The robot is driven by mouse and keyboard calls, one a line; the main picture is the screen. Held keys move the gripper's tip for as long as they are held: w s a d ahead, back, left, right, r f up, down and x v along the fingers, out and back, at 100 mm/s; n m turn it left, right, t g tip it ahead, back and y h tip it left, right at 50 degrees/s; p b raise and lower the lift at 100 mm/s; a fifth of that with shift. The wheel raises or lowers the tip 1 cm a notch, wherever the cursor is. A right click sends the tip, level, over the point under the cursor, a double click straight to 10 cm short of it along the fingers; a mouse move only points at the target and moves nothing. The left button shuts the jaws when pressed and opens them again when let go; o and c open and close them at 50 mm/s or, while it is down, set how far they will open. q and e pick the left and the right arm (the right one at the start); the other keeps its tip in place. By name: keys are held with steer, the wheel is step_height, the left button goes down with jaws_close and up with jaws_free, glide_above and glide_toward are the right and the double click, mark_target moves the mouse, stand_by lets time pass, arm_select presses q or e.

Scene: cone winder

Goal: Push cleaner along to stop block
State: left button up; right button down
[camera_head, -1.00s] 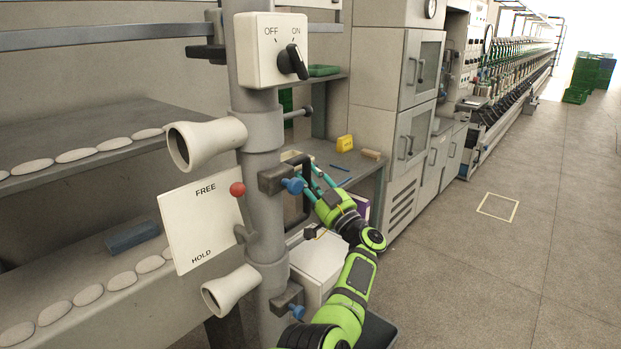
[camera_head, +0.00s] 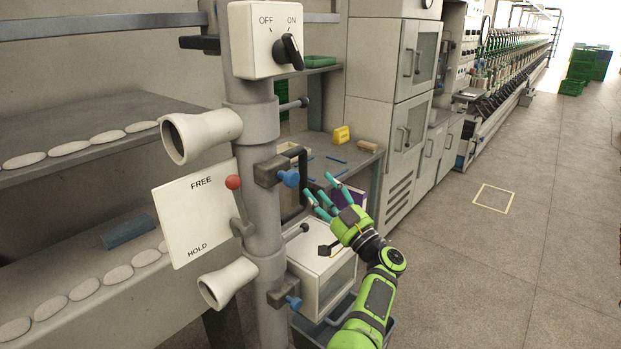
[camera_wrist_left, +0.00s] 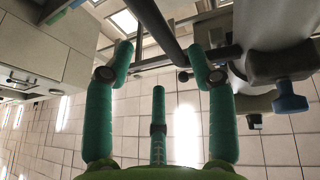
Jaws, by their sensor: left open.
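The cleaner appears to be the grey upright column (camera_head: 262,130) with cream trumpet-shaped nozzles (camera_head: 198,136). Its switch box (camera_head: 265,40) has a black knob turned toward ON. The red ball lever (camera_head: 233,182) sits nearer FREE than HOLD. A dark bent handle (camera_head: 304,172) stands off its right side between clamps with blue knobs. My left gripper (camera_head: 325,200) is open and empty, right of the handle and apparently apart from it. In the left wrist view, a dark bar (camera_wrist_left: 160,28) shows beyond the spread fingers. I cannot identify the stop block with certainty. My right gripper is not in view.
A grey rail (camera_head: 110,30) runs along the top left. Shelves with pale oval pieces (camera_head: 70,148) lie behind the column. A white box (camera_head: 330,265) stands below the handle. Cabinets (camera_head: 385,85) stand behind.

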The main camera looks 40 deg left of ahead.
arm_select(q)
steer(key=shift+v, duration=2.4)
steer(key=shift+a, duration=0.1)
